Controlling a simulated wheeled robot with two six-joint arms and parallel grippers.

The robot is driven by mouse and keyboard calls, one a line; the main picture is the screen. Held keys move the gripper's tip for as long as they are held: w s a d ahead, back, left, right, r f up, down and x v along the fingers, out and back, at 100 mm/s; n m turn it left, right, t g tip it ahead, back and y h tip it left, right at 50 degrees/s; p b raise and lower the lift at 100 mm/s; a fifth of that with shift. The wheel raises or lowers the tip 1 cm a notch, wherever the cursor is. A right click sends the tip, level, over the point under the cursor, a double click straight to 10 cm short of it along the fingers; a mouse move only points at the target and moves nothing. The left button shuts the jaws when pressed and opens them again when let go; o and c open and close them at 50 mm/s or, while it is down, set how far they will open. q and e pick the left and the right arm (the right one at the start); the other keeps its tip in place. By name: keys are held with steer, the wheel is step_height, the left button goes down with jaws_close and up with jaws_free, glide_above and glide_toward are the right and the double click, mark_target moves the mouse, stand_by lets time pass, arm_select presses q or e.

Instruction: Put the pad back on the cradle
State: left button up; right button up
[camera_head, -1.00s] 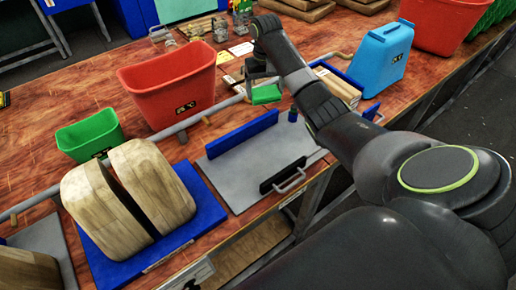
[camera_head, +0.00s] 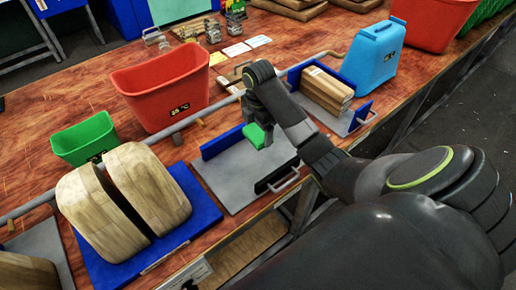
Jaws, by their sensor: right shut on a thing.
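A small green pad (camera_head: 254,136) is held in my right gripper (camera_head: 261,126), whose fingers are largely hidden by my arm. The pad hangs above the empty grey press plate (camera_head: 225,179) in the middle, close to its blue upright board (camera_head: 219,144); I cannot tell whether it touches anything. I cannot tell for sure which thing is the cradle. My left gripper is not in view.
A black handled clamp (camera_head: 277,178) stands at the plate's front edge. Wooden blocks (camera_head: 145,187) sit on a blue press (camera_head: 191,228) at the left. A red bin (camera_head: 160,90), a green bin (camera_head: 85,140) and a blue container (camera_head: 368,62) stand around. A grey rail (camera_head: 195,118) runs behind the presses.

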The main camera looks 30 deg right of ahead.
steer(key=shift+s+a+f+n, duration=0.15)
steer(key=shift+f+n, duration=0.15)
steer(key=shift+f, duration=0.05)
steer(key=b, duration=0.8)
glide_above(258, 159)
step_height(258, 159, down, 7)
steer(key=shift+f, duration=0.1)
step_height(258, 159, down, 2)
steer(key=shift+f, duration=0.1)
steer(key=shift+f, duration=0.1)
steer(key=shift+f, duration=0.1)
steer(key=o, duration=0.9)
